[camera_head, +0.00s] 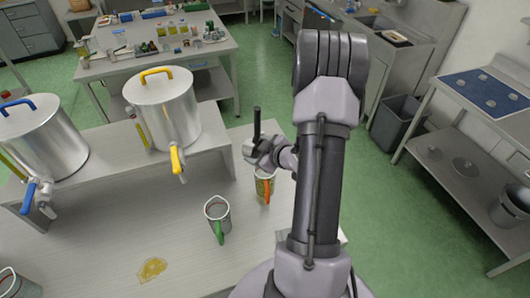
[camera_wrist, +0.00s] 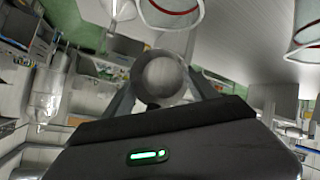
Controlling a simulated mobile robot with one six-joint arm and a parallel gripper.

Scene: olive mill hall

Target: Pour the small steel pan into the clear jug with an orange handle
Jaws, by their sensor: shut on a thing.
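My gripper (camera_head: 270,154) is shut on the small steel pan (camera_head: 250,152), above the bench near its right edge. In the wrist view the pan shows as a round grey shape (camera_wrist: 162,77) between the fingers (camera_wrist: 165,92). A dark bar rises beside it in the head view; I cannot tell if it is the pan's handle. The pan's contents are hidden. The clear jug with an orange handle (camera_head: 260,184) stands upright on the bench just below the gripper in the picture, partly covered by it. A red-rimmed jug shows at the top of the wrist view.
A clear jug with a green handle (camera_head: 217,212) stands left of the orange-handled one. A yellowish spill (camera_head: 152,269) lies on the bench. Two steel vats, yellow-handled (camera_head: 165,105) and blue-handled (camera_head: 42,145), stand on a raised shelf behind. Another jug (camera_head: 14,285) is at lower left.

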